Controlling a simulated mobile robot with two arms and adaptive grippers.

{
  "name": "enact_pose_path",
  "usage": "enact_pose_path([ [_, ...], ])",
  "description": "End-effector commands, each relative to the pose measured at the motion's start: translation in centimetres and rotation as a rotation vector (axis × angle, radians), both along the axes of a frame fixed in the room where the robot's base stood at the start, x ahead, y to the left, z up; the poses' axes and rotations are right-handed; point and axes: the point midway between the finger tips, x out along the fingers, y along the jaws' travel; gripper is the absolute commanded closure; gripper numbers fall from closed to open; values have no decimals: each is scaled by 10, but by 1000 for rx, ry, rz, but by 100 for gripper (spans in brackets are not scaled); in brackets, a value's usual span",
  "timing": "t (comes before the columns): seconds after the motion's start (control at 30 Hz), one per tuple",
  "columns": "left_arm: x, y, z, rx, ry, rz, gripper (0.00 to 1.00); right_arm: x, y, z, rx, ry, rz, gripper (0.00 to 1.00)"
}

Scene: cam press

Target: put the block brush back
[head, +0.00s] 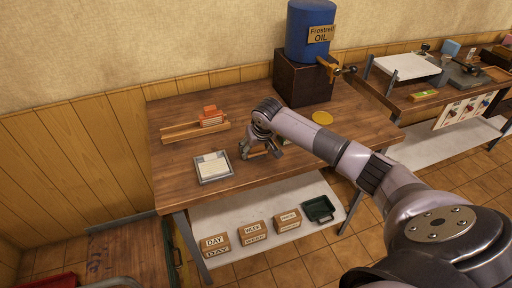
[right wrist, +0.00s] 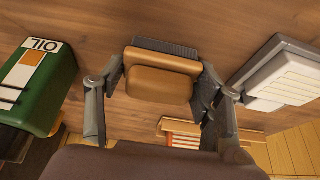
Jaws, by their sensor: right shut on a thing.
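My right gripper (head: 260,152) is low over the middle of the wooden table in the head view. In the right wrist view its two fingers (right wrist: 160,92) are shut on the block brush (right wrist: 162,80), a tan wooden block with a dark grey strip along its far side. In the head view the brush is small and mostly hidden by the gripper. I cannot tell whether it touches the table top. My left gripper is not in view.
A grey tray with a white pad (head: 212,167) lies left of the gripper. A wooden rack (head: 195,130) with an orange piece stands behind it. A green oil can (right wrist: 38,80) is close on the other side. A blue oil drum (head: 308,32) stands at the back.

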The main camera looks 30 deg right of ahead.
Motion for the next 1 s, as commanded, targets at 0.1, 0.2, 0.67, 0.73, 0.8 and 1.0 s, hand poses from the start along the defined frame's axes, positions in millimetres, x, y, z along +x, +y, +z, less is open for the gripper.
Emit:
enact_pose_path([
  [0.1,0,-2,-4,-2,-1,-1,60,0,0,-3,-1,0,1,38],
  [0.2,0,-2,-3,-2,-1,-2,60,0,0,-2,0,0,1,31],
  [0.67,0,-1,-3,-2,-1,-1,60,0,0,-2,0,0,0,19],
  [0.73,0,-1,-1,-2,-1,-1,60,0,0,0,0,0,0,19],
  [0.8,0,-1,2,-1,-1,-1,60,0,0,4,0,-1,0,19],
  [1.0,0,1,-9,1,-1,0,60,-13,2,35,-4,-5,1,19],
])
